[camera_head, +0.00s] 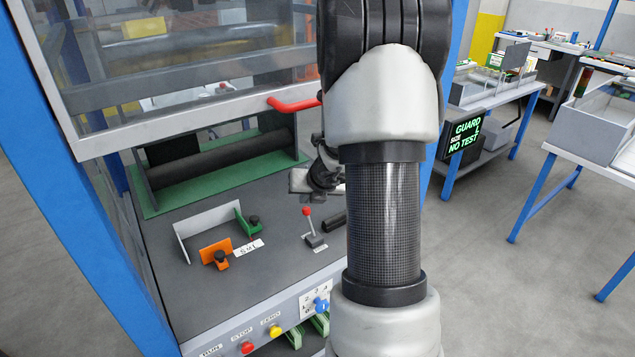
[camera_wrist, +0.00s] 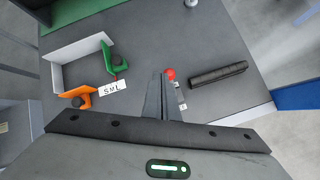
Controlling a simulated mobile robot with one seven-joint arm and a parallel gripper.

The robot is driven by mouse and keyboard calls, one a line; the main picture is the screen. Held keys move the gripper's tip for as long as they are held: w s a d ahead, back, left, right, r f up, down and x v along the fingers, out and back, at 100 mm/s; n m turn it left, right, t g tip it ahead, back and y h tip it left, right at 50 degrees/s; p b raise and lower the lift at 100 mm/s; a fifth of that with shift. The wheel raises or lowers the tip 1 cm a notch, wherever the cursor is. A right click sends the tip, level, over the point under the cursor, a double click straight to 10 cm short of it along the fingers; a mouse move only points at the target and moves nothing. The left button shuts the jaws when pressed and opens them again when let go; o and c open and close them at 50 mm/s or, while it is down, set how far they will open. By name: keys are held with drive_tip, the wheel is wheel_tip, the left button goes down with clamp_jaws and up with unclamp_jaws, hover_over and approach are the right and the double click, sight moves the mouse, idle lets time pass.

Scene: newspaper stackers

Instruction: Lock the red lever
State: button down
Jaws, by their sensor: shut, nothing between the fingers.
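The red lever (camera_head: 307,212) is a short thin rod with a red ball knob on a dark grey base (camera_head: 316,241), standing on the grey machine deck. In the head view its rod is close to upright. In the wrist view the red knob (camera_wrist: 170,73) shows just beside the tips of my gripper (camera_wrist: 160,76), with the base partly hidden behind the fingers. My gripper is shut and empty. In the head view it is mostly hidden behind my arm, above the deck; I cannot tell whether it touches the knob.
A red guard handle (camera_head: 294,105) hangs on the raised window frame above the deck. Orange (camera_head: 216,251) and green (camera_head: 246,218) stops with a white plate (camera_head: 207,225) stand left of the lever. A black bar (camera_wrist: 218,74) lies right of it. Buttons line the front panel (camera_head: 290,318).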

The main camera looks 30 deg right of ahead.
drive_tip(key=d+p+v, duration=0.1)
drive_tip(key=p+v, duration=0.3)
drive_tip(key=v, duration=0.7)
drive_tip(key=shift+s+a, duration=0.4)
drive_tip(key=shift+a, duration=0.05)
